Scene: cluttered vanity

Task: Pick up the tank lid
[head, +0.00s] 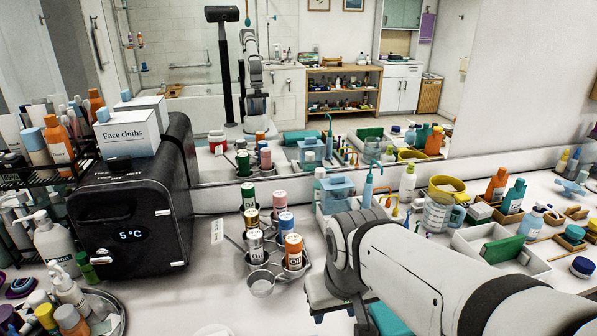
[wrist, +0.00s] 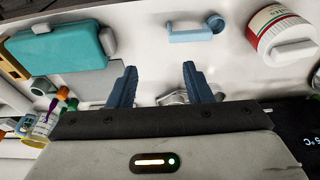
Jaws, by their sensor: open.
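A blue box-shaped water tank (head: 335,199) stands behind my wrist in the head view; its flat blue top (head: 336,180) looks like the tank lid, in place on it. A shiny metal piece (wrist: 172,99) shows beyond the fingers. I cannot make out the tank lid in the wrist view.
A rack of labelled bottles (head: 262,284) and a black mini fridge (head: 130,215) stand left of my gripper. A teal case (head: 388,320) lies beside it. The wrist view shows a light blue piece (wrist: 196,34) and a labelled jar (wrist: 276,32). Trays crowd the right.

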